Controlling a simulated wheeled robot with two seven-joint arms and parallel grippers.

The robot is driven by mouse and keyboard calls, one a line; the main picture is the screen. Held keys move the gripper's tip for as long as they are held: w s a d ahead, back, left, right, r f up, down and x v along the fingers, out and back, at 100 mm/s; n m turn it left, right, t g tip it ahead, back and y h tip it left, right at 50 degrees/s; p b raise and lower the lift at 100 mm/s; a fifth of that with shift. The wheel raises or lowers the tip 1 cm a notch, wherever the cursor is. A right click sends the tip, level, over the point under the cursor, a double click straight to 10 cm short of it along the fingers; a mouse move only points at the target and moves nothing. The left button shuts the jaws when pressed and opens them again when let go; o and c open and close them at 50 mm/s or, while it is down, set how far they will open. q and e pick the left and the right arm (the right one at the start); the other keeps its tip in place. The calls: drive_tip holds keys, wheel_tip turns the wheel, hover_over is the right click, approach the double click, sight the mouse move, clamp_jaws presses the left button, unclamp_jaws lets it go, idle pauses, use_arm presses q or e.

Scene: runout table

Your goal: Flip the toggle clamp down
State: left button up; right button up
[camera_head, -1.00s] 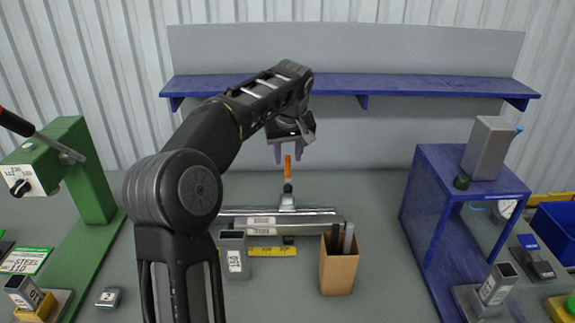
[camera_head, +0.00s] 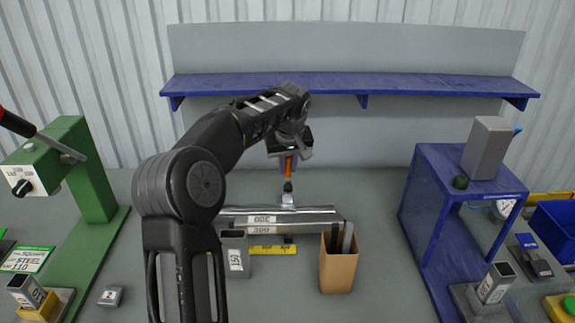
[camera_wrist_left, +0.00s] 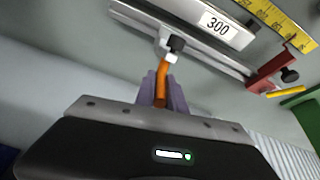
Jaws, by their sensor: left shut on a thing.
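The toggle clamp has an orange handle (camera_head: 288,166) that stands up behind the metal bars, with its dark and silver body below. My left gripper (camera_head: 287,157) is at the top of the handle, shut on it. In the left wrist view the two purple fingers (camera_wrist_left: 162,92) are on either side of the orange handle (camera_wrist_left: 161,73), whose lower part leads to a black tip and silver metal. The gripper body hides the handle's upper end in the head view. My right gripper is in no view.
Silver bars labelled 300 (camera_head: 262,219) lie in front of the clamp, with a yellow ruler (camera_head: 270,250) nearby. A brown box of dark strips (camera_head: 338,270) and a grey block (camera_head: 236,256) stand in front. A blue stand (camera_head: 425,210) is right, a green press (camera_head: 85,190) left.

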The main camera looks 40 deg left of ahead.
use_arm(q)
clamp_jaws()
idle(0.8)
